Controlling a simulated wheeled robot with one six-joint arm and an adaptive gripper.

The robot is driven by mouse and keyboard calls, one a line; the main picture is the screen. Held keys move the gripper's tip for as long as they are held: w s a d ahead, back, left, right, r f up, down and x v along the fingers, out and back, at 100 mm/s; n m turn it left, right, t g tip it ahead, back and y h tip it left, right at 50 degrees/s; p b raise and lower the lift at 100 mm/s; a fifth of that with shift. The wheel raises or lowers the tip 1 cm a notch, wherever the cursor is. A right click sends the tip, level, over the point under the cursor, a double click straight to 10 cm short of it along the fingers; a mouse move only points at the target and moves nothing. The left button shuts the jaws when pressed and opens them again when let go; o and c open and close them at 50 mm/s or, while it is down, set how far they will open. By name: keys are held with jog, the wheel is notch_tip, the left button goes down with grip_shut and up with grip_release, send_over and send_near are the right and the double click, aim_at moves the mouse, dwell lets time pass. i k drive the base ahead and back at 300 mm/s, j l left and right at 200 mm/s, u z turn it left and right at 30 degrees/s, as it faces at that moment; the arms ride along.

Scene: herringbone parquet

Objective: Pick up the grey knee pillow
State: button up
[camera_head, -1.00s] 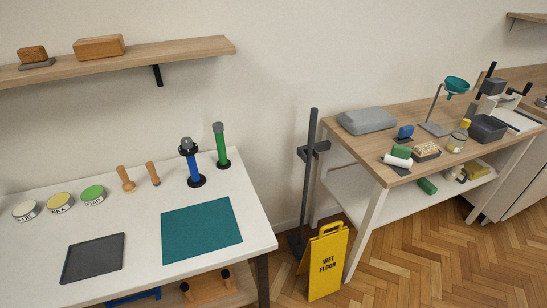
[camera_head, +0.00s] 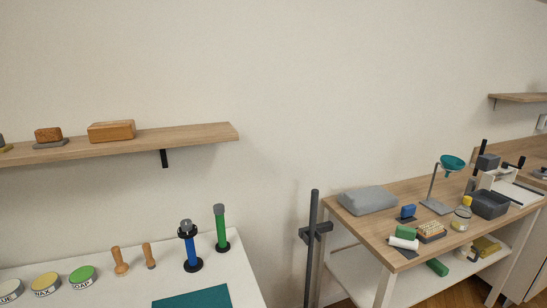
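The grey knee pillow (camera_head: 368,199) is a soft-looking, rounded grey block. It lies flat at the back left corner of the wooden-topped table (camera_head: 391,231) on the right. Nothing covers it from this view. My gripper is not in view.
Beside the pillow are a blue item (camera_head: 407,212), a white roll (camera_head: 404,243), a brush (camera_head: 431,231), a funnel stand (camera_head: 437,190) and a dark grey bin (camera_head: 490,204). A dark post (camera_head: 313,245) stands at the table's left. A white table (camera_head: 120,293) holds tins and tools.

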aim_at(365, 201)
jog(key=i+l, duration=0.1)
jog(key=l, duration=0.4)
jog(key=i+l, duration=0.1)
jog(key=l, duration=0.95)
jog(key=i+u, duration=0.05)
jog(key=i, duration=0.05)
